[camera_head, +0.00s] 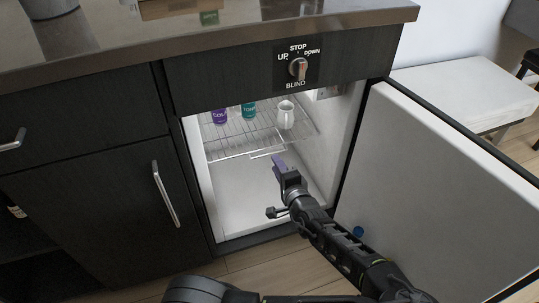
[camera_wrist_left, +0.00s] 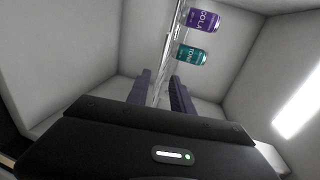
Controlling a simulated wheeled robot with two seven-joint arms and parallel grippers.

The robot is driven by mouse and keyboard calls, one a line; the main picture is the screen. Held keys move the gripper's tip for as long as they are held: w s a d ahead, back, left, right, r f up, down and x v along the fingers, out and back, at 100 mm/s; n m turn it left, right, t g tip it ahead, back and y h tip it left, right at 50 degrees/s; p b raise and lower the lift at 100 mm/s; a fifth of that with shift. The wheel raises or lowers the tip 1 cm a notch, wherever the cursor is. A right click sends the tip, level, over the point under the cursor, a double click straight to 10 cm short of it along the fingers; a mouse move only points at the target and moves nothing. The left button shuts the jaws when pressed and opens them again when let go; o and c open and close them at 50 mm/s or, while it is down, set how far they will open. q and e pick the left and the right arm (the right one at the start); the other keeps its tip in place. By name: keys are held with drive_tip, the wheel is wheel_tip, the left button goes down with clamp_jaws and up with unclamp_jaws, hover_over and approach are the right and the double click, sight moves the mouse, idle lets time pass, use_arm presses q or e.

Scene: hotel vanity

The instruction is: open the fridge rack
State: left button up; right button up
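The fridge rack (camera_head: 230,141) is a wire shelf inside the open fridge, with a small bar handle (camera_head: 267,153) at its front edge. My left gripper (camera_head: 277,163) is inside the fridge opening, close to the handle. In the left wrist view its two purple fingers (camera_wrist_left: 160,82) are spread, with the rack (camera_wrist_left: 165,68) seen edge-on between them. Gaps show on both sides of the rack, and I cannot tell whether a finger touches it. My right gripper is not in view.
The fridge door (camera_head: 440,190) stands wide open at the right. Dark cabinets (camera_head: 95,215) are at the left, and a countertop (camera_head: 240,36) with a knob panel (camera_head: 298,66) below it is above. The fridge floor (camera_head: 245,195) under the rack is clear.

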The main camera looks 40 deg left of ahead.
sight(270, 154)
use_arm(q)
drive_tip(key=b+x, duration=0.1)
drive_tip(key=x, duration=0.6)
drive_tip(key=shift+w+a+f, duration=0.1)
drive_tip(key=shift+w+a, duration=0.05)
drive_tip(key=shift+c, duration=0.5)
drive_tip(key=c, duration=0.4)
drive_tip(key=shift+f, duration=0.1)
clamp_jaws()
drive_tip(key=shift+f, duration=0.15)
